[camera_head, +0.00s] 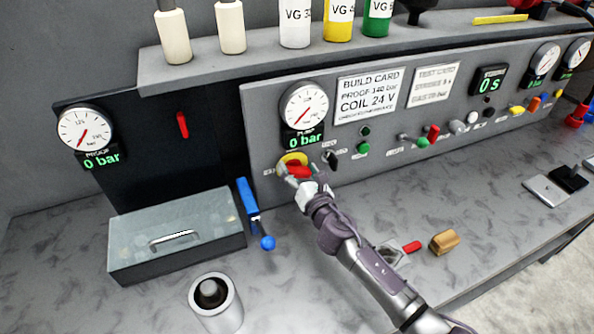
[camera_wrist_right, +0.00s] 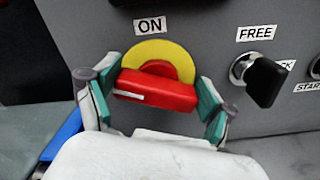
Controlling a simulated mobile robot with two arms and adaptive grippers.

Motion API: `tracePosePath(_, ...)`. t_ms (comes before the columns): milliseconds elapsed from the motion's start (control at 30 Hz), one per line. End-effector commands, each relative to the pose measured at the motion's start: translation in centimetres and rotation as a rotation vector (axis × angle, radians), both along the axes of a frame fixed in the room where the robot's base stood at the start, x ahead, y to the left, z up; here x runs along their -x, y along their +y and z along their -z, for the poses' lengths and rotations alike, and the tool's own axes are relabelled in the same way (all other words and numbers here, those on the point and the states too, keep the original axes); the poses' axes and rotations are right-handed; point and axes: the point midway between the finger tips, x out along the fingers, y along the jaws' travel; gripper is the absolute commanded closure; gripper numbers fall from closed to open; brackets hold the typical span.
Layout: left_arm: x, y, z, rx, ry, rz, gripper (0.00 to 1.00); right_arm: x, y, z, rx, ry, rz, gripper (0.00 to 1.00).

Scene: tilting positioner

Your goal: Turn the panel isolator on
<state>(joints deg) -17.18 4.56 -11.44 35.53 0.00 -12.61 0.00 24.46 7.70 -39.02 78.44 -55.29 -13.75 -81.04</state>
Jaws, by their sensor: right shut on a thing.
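The panel isolator is a red handle (camera_wrist_right: 157,90) on a yellow round plate (camera_wrist_right: 160,53), low on the grey panel's left part. An "ON" label (camera_wrist_right: 150,26) is above it. In the wrist view the handle lies nearly level, tilted slightly down to the right. My right gripper (camera_wrist_right: 155,98) is shut on the handle, with one teal-padded finger at each end. In the head view the right gripper (camera_head: 302,178) covers part of the isolator (camera_head: 294,160). My left gripper is not in view.
A black key-like knob (camera_wrist_right: 265,82) under a "FREE" label is just right of the isolator. A blue lever (camera_head: 251,210) and a grey box with a handle (camera_head: 180,232) are to the left. A pump gauge (camera_head: 304,104) is above.

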Motion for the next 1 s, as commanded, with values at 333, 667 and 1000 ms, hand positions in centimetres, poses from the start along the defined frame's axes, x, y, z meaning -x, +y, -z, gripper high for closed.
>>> tracePosePath(333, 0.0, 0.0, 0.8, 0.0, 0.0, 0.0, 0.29, -0.1, -0.3, 0.4, -0.308, 0.13, 0.0, 0.52)
tracePosePath(667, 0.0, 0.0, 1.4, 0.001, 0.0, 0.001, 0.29, -0.1, -0.4, 0.7, -0.598, 0.25, 0.001, 0.52)
tracePosePath(1000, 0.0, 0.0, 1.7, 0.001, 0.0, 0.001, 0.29, -0.2, -0.5, 1.0, -0.871, 0.364, 0.001, 0.52)
